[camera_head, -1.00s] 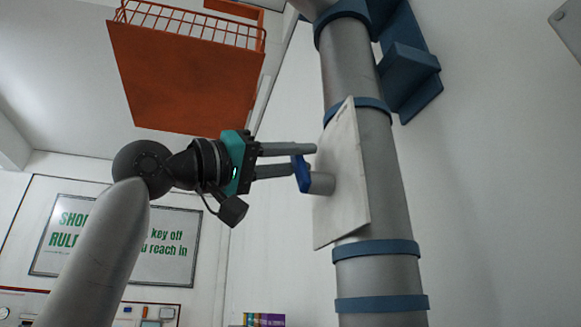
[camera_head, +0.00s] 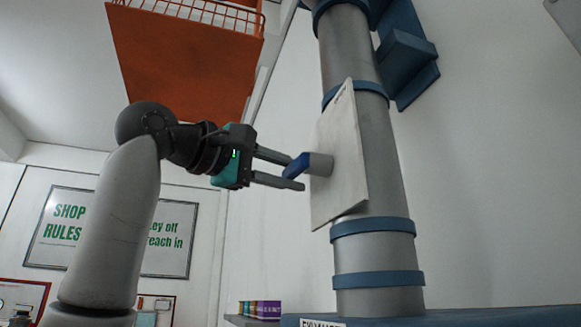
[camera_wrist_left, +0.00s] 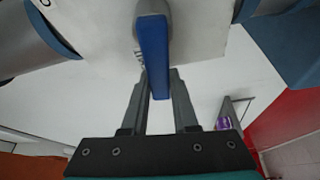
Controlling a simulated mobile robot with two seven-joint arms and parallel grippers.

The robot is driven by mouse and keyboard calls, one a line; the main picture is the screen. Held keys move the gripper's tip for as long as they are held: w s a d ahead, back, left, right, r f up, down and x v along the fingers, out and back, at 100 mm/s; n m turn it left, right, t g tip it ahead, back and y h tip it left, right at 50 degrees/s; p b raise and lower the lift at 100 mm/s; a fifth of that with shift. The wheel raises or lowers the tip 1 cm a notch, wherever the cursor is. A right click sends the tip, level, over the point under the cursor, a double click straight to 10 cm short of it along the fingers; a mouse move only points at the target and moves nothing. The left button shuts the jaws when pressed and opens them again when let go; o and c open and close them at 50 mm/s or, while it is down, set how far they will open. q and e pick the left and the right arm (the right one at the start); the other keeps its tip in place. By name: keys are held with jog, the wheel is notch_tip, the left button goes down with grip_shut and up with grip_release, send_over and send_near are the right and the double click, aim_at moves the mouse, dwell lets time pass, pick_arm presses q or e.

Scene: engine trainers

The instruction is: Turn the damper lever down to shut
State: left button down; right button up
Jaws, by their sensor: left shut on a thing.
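The damper lever (camera_head: 296,167) is a blue bar on a grey round hub (camera_head: 321,164). The hub stands out from a pale plate (camera_head: 343,150) on the vertical grey duct pipe (camera_head: 377,165). In the head view the lever slants toward the lower left. My left gripper (camera_head: 293,173) comes from the left, with its two fingers on either side of the lever, shut on it. In the left wrist view, the lever (camera_wrist_left: 155,60) reaches down between the fingertips (camera_wrist_left: 160,78). Part of the plate's lettering is hidden there. My right gripper is not in view.
Blue bands (camera_head: 373,226) ring the pipe, and a blue bracket (camera_head: 408,62) is at its upper right. An orange panel with a wire rack (camera_head: 185,60) hangs above my left arm. A shop rules sign (camera_head: 65,228) is on the back wall. Books (camera_head: 260,309) stand below.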

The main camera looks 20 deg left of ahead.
pick_arm(q)
jog(key=shift+f+n+y, duration=0.3)
jog(key=shift+f+n, duration=0.2)
jog(key=shift+n, duration=0.4)
jog(key=shift+g, duration=0.3)
jog(key=c, duration=0.7)
grip_release()
jog(key=b+v, duration=0.4)
jog(key=v, duration=1.1)
jog(key=shift+a+f, duration=0.1)
